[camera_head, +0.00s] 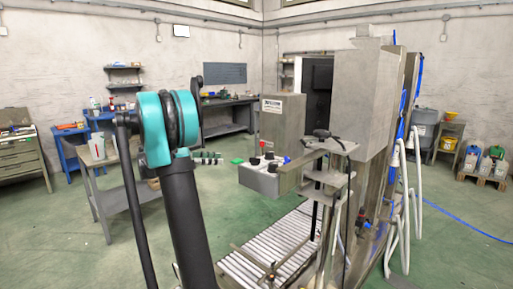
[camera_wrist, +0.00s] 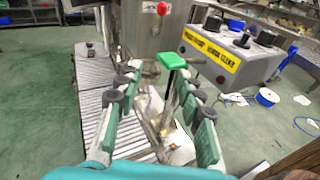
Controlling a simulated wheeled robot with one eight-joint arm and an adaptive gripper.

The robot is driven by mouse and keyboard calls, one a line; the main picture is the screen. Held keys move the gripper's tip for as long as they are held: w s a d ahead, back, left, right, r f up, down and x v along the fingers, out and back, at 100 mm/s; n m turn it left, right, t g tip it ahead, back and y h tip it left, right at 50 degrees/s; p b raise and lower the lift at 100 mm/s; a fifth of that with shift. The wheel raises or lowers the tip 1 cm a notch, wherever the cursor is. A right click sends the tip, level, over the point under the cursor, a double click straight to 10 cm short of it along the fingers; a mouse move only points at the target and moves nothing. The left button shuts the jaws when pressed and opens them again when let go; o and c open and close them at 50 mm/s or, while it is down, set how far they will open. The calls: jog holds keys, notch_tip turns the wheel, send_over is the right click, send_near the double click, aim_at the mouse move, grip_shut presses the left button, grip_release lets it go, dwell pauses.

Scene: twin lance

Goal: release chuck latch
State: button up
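A green-topped handle (camera_wrist: 172,61) on a thin stem stands just past my fingertips in the wrist view. I cannot tell for sure whether it is the chuck latch. A small green top (camera_head: 237,161) also shows at the left of the grey control box in the head view. My gripper (camera_wrist: 160,80) is open, its green-padded fingers apart with nothing held between them. The handle's top appears beyond the tips, between their lines; contact cannot be told. In the head view my gripper (camera_head: 207,158) is small, left of the box and partly behind my arm.
The grey control box (camera_wrist: 232,52) with black knobs and a yellow label is right of the handle. A red button (camera_wrist: 163,8) is on the grey machine body behind. A roller conveyor (camera_head: 275,250) lies below. A grey table (camera_head: 110,165) stands left; green floor is open between.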

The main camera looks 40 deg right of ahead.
notch_tip(320, 180, up, 3)
jog(key=w+d+g, duration=0.1)
jog(key=w+g, duration=0.1)
jog(key=h, duration=0.1)
send_near(262, 148)
jog(key=w+x, duration=0.1)
jog(key=x, duration=0.7)
jog(key=shift+d+r, duration=0.2)
jog(key=shift+r, duration=0.2)
grip_shut()
